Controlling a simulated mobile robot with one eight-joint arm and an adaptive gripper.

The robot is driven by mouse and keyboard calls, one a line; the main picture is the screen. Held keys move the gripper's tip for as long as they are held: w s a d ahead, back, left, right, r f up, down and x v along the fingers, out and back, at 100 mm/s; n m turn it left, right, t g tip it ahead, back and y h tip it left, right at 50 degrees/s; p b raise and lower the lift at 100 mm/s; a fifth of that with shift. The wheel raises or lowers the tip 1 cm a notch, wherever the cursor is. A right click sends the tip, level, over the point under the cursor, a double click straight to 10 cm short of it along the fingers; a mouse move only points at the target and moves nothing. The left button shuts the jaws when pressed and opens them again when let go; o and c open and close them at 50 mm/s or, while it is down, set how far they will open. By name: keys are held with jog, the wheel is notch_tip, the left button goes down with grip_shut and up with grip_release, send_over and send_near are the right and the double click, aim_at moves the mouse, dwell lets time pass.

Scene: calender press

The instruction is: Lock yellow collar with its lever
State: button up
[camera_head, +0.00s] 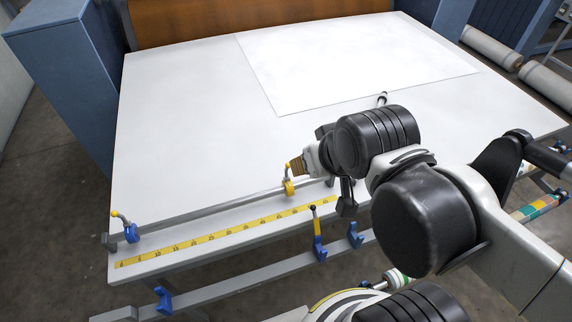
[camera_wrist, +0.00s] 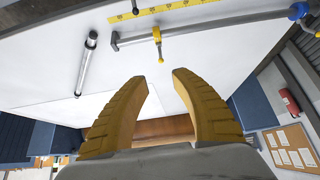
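The yellow collar (camera_head: 289,187) sits on the grey bar along the front of the white table. Its lever (camera_head: 286,168) stands up from it with a yellow knob. My gripper (camera_head: 297,165) is just beside the lever in the head view; whether they touch cannot be told there. In the wrist view my gripper (camera_wrist: 160,78) has its two ribbed yellow-brown fingers apart with nothing between them. The yellow collar (camera_wrist: 157,33) and its lever (camera_wrist: 159,51) appear past the fingertips, lined up with the gap. The lever's far side is hidden.
A blue collar (camera_head: 131,232) with a yellow-knobbed lever is at the bar's left end. A yellow ruler strip (camera_head: 230,230) runs along the table front. Below stands a blue bracket (camera_head: 319,250) with a black-knobbed yellow lever. A metal tube (camera_wrist: 88,62) lies on the table (camera_head: 190,120).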

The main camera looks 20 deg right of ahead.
jog(key=m+g+p, duration=0.2)
jog(key=g+p, duration=0.2)
jog(key=g, duration=0.2)
send_near(287, 164)
jog(key=shift+w+d+f+y, duration=0.2)
jog(key=shift+w+d+y, duration=0.2)
jog(key=shift+w+d, duration=0.15)
jog(key=shift+g, duration=0.4)
jog(key=f, duration=0.4)
jog(key=f+b, duration=0.1)
jog(key=f, duration=0.6)
jog(key=shift+w+a+f, duration=0.25)
jog(key=shift+a+f, duration=0.1)
jog(key=shift+a, duration=0.05)
grip_shut()
